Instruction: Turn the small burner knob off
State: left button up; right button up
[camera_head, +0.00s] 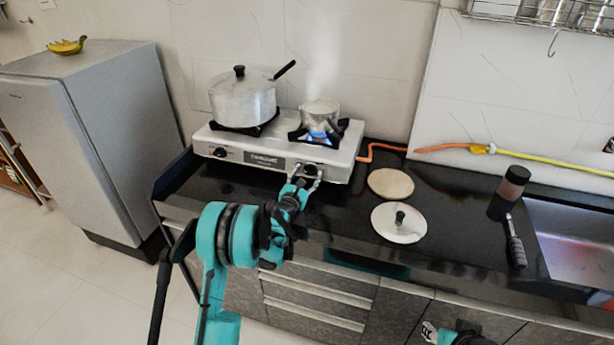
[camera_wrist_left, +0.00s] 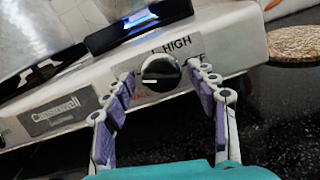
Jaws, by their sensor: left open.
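The small burner knob (camera_wrist_left: 162,72) is round and black with a light pointer line, on the front of the white stove (camera_head: 275,150). HIGH is printed above it, and a partly covered red word is below it. My left gripper (camera_head: 306,174) is open in front of the knob. In the left wrist view, its fingers (camera_wrist_left: 160,76) stand on either side of the knob, with a gap visible on the left. I cannot tell whether either finger touches it. A blue flame (camera_head: 318,135) burns under the small steaming pot (camera_head: 320,113).
A larger lidded pot (camera_head: 242,103) stands on the left burner, with another knob (camera_head: 220,152) below it. An orange hose (camera_head: 380,147) runs right from the stove. A round board (camera_head: 391,183) and a lid (camera_head: 398,224) lie on the black counter. A sink (camera_head: 575,235) is at the right.

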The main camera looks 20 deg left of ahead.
pick_arm(q)
jog(key=c, duration=1.2)
